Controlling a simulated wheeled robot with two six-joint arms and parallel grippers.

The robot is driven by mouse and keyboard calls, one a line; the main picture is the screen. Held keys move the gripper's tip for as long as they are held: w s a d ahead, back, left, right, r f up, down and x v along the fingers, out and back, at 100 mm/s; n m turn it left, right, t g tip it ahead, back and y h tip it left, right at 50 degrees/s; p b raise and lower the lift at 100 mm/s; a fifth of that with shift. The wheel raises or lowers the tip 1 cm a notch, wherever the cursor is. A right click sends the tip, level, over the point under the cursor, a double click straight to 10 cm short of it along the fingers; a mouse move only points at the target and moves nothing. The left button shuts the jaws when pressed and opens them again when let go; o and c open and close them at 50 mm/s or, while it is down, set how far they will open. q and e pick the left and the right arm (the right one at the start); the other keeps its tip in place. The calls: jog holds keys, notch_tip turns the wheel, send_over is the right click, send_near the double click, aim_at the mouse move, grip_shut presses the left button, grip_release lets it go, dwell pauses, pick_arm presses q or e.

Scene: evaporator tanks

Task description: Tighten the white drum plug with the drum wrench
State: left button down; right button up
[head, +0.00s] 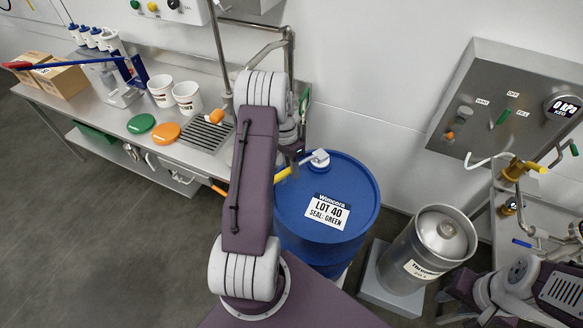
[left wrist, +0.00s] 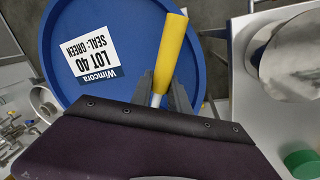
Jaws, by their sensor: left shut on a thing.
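The blue drum (head: 345,232) stands right of my left arm, its label reading "LOT 40 SEAL: GREEN". The white drum plug (head: 321,157) is on the drum top near its far rim. The drum wrench (head: 284,174) has a yellow handle and lies low over the drum top, its far end at the plug; I cannot tell whether it is engaged. My left gripper (left wrist: 160,92) is shut on the wrench's grey shaft, just below the yellow handle (left wrist: 172,48). The plug is hidden in the left wrist view. Part of my right arm shows at lower right, without its fingers.
A steel keg (head: 428,248) stands on a scale right of the drum. A steel bench (head: 190,152) at left carries white buckets and green and orange lids. A control panel (head: 508,100) and piping are at right. Open floor lies at lower left.

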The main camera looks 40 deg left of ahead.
pick_arm(q)
jog(key=shift+r+p, duration=2.6)
jog(key=shift+r, duration=0.5)
jog(key=shift+f, duration=0.1)
jog(key=r+p, duration=0.1)
jog(key=p, duration=0.3)
jog(key=shift+d+r, duration=0.35)
jog(key=shift+s+d+f+n+p, duration=0.1)
jog(key=shift+n+p, duration=0.2)
jog(key=shift+f, duration=0.3)
